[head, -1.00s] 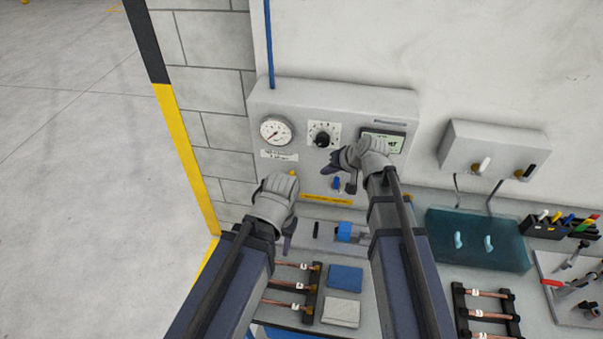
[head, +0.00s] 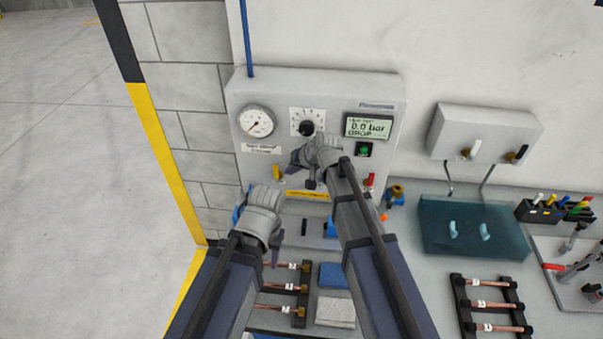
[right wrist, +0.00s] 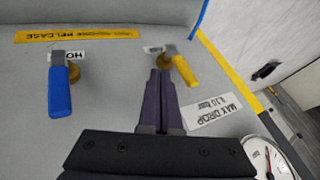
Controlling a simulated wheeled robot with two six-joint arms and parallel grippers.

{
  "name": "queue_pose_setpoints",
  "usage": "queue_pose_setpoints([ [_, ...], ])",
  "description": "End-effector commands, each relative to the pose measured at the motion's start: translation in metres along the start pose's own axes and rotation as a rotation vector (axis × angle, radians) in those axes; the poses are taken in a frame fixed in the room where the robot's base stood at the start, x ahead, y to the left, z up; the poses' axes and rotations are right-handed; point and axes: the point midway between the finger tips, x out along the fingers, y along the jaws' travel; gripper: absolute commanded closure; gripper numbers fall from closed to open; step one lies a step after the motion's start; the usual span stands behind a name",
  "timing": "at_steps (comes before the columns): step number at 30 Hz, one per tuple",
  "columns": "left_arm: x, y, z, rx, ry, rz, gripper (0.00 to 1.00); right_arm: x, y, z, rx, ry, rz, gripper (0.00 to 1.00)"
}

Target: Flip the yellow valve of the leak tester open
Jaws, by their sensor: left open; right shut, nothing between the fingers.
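The yellow valve (head: 277,172) of the leak tester (head: 330,90) sits low on the front panel, below the gauge. In the right wrist view its yellow handle (right wrist: 186,71) slants away from its brass stem. My right gripper (head: 297,159) is shut and empty, just right of the yellow valve in the head view. In the right wrist view its fingertips (right wrist: 160,75) lie between the yellow handle and a blue handle (right wrist: 59,90), close beside the yellow one; contact is unclear. My left gripper (head: 258,235) is open, below the panel.
The tester has a gauge (head: 256,122), a black knob (head: 306,128), a display (head: 368,126) reading 0.0 bar and a red handle (head: 370,180). Copper tubes on a rack (head: 290,288), a blue block (head: 330,274) and a teal tray (head: 475,240) crowd the bench.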

Motion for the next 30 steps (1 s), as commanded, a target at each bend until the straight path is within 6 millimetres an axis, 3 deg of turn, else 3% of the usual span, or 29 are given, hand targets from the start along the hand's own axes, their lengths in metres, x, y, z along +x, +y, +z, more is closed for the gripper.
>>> queue_pose_setpoints([
  [6, -0.001, 0.000, 0.000, 0.000, 0.000, 0.000, 0.50, 0.007, -0.015, 0.000, 0.000, 0.000, 0.000, 1.00],
  [30, -0.009, -0.001, 0.001, -0.002, 0.000, 0.000, 0.50, 0.009, -0.022, -0.001, -0.023, -0.015, 0.055, 1.00],
])
